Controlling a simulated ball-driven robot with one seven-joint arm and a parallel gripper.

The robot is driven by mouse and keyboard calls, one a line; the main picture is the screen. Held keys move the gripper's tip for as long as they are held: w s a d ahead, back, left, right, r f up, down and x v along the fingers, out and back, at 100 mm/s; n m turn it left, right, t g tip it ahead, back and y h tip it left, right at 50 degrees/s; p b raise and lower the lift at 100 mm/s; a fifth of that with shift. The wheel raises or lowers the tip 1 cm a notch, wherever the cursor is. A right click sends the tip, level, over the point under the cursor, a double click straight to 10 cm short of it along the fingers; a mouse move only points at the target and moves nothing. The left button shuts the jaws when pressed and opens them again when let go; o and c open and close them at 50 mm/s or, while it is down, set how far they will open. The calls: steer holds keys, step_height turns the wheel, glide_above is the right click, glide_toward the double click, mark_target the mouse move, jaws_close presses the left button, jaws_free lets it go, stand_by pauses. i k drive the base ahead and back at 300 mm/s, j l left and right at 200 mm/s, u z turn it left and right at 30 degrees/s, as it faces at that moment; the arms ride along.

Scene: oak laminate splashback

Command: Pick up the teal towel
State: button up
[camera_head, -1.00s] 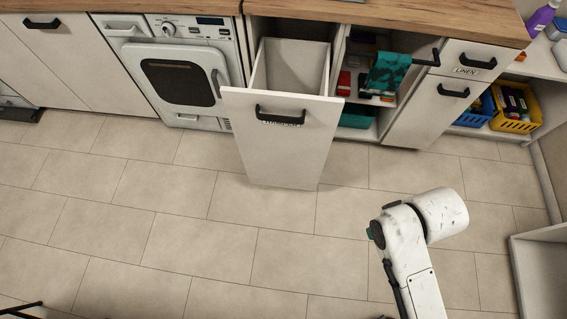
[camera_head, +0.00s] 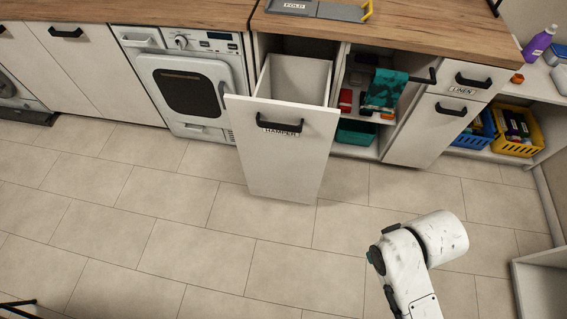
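The teal towel (camera_head: 384,90) has a darker pattern and hangs over a dark rail (camera_head: 425,80) in front of the open shelf section under the counter. My white arm shows at the lower right, well below and in front of the towel, with floor between them. My gripper cannot be made out in this view, so its fingers and what they hold are hidden.
A tilted-out hamper drawer (camera_head: 281,150) stands left of the towel, beside a white washing machine (camera_head: 190,85). A linen cabinet (camera_head: 440,110) stands right, then yellow (camera_head: 517,145) and blue (camera_head: 472,138) baskets. A white open box (camera_head: 542,285) is at lower right. The tiled floor ahead is clear.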

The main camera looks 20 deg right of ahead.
mark_target(385, 89)
steer(key=i+l, duration=0.75)
steer(key=i+l+u, duration=0.15)
steer(key=i+l, duration=0.6)
steer(key=l, duration=0.15)
